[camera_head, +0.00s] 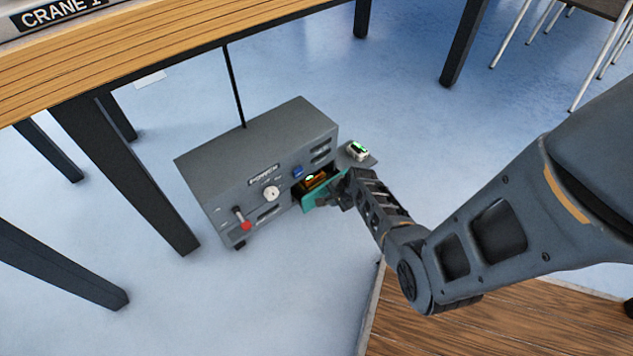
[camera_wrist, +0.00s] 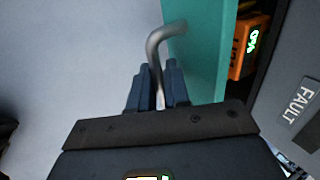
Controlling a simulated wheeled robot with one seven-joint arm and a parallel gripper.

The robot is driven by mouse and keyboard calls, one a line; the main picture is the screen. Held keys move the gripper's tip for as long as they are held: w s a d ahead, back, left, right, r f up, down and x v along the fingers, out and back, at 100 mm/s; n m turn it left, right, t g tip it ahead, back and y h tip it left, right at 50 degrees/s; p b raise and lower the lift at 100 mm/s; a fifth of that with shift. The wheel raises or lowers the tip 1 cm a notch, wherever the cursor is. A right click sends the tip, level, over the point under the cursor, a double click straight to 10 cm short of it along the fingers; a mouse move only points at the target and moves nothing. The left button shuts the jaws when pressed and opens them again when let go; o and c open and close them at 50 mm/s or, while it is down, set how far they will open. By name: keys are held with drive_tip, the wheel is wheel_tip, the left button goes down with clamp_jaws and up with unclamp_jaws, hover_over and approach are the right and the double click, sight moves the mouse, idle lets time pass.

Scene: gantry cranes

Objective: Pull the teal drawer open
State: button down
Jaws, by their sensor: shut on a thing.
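The teal drawer (camera_head: 308,202) is in the lower right of the front of a grey power box (camera_head: 255,138). It stands partly open, and its teal front also shows in the wrist view (camera_wrist: 207,50). A bent metal handle (camera_wrist: 157,45) is on that front. My gripper (camera_head: 344,190) is at the drawer front, with its two fingers (camera_wrist: 157,85) shut on the handle. An orange device (camera_wrist: 242,48) with a green display shows behind the drawer front; it also shows in the head view (camera_head: 315,180). My gripper hides part of the drawer.
The box front has a white dial (camera_head: 271,193), a red-tipped lever (camera_head: 245,225) and a blue part (camera_head: 297,171). A small white device with a green display (camera_head: 357,150) sits right of the box. Dark table legs (camera_head: 145,185) stand at left. The blue floor in front is clear.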

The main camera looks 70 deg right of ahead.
drive_tip(key=s+a+p, duration=0.2)
drive_tip(key=s+a, duration=0.2)
drive_tip(key=s, duration=0.2)
drive_tip(key=shift+s+p, duration=0.2)
drive_tip(key=shift+p, duration=0.1)
drive_tip(key=shift+c, duration=2.2)
unclamp_jaws()
drive_tip(key=shift+w+d, duration=0.1)
wheel_tip(320, 180, up, 7)
drive_tip(key=p, duration=0.7)
